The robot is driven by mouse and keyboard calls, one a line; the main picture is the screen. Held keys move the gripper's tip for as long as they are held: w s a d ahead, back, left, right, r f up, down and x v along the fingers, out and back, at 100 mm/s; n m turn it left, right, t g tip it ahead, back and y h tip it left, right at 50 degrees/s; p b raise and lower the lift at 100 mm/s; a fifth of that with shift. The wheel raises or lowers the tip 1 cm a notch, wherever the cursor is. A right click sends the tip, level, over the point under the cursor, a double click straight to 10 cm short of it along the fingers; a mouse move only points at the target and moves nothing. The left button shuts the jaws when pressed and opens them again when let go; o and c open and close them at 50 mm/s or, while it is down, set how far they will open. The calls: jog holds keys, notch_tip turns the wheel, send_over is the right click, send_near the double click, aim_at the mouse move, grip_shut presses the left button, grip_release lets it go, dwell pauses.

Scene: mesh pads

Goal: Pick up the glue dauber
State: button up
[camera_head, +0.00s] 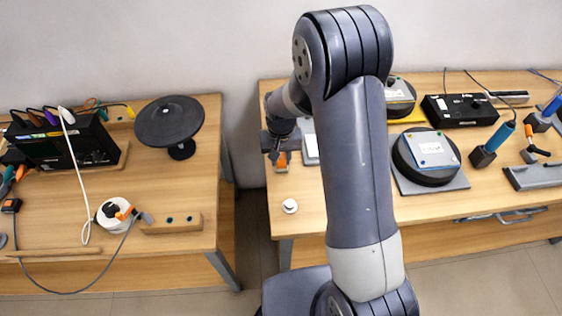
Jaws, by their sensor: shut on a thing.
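My gripper (279,150) is at the left end of the right-hand table, partly hidden by my own wrist. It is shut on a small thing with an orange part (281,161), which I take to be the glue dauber. Its full shape is hidden by the gripper. It is close above or touching the tabletop; I cannot tell which.
A small white round piece (290,206) lies nearer the front of the right table (310,220). A pale block (311,150) is just right of my gripper. A black disc on a grey pad (435,188) stands beyond my arm. A gap separates the left table (190,245).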

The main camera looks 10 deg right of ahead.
jog(key=shift+c, duration=0.2)
notch_tip(320, 180, up, 10)
jog(key=shift+r+b, duration=0.1)
jog(key=shift+b, duration=0.75)
jog(key=o, duration=0.4)
jog(key=shift+c, duration=1.4)
